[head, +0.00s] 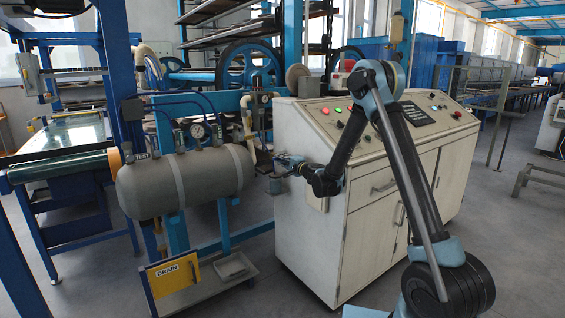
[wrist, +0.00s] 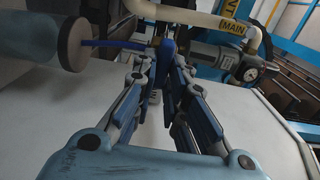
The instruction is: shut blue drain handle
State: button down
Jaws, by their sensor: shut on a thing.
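A blue handle (wrist: 168,46) stands between the fingertips of my gripper (wrist: 165,62) in the wrist view. The fingers are closed in on it from both sides. In the head view my gripper (head: 283,163) reaches left, past the control cabinet's left side, to the valves right of the grey tank. The handle is too small to make out there. A yellow DRAIN sign (head: 174,274) hangs low under the tank, well apart from my gripper. No drain label shows on the held handle.
The grey tank (head: 190,180) with a gauge stands left of my gripper. The white control cabinet (head: 310,225) is close on the right. In the wrist view a pale pipe (wrist: 200,17) with a MAIN tag and a grey cylinder (wrist: 35,32) with a blue tube crowd the fingers.

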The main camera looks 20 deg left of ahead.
jog(key=c, duration=1.6)
grip_release()
jog(key=shift+w+f, duration=0.1)
jog(key=shift+w, duration=0.3)
jog(key=shift+s, duration=0.2)
jog(key=v, duration=1.2)
